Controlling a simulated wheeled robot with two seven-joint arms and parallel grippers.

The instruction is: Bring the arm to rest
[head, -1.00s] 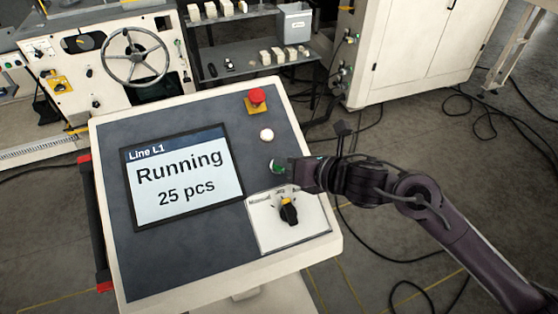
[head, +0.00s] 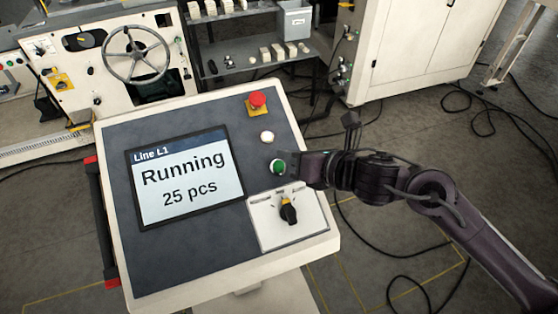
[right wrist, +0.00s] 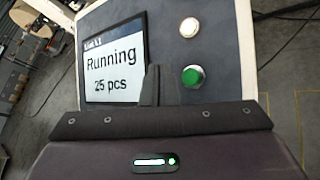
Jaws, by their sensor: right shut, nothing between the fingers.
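My right arm comes in from the right in the head view. Its gripper (head: 300,168) is shut and empty, just right of the green button (head: 278,167) and apart from it. In the right wrist view the shut fingers (right wrist: 160,85) stand in front of the panel, left of the green button (right wrist: 193,76). The screen (head: 186,178) reads "Line L1", "Running" and "25 pcs". My left gripper is not in view.
The control panel (head: 120,236) also bears a red emergency stop (head: 257,100), a white button (head: 267,137) and a black selector knob (head: 288,211). A machine with a handwheel (head: 136,54) and a white cabinet (head: 425,45) stand behind. Cables lie on the floor at the right.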

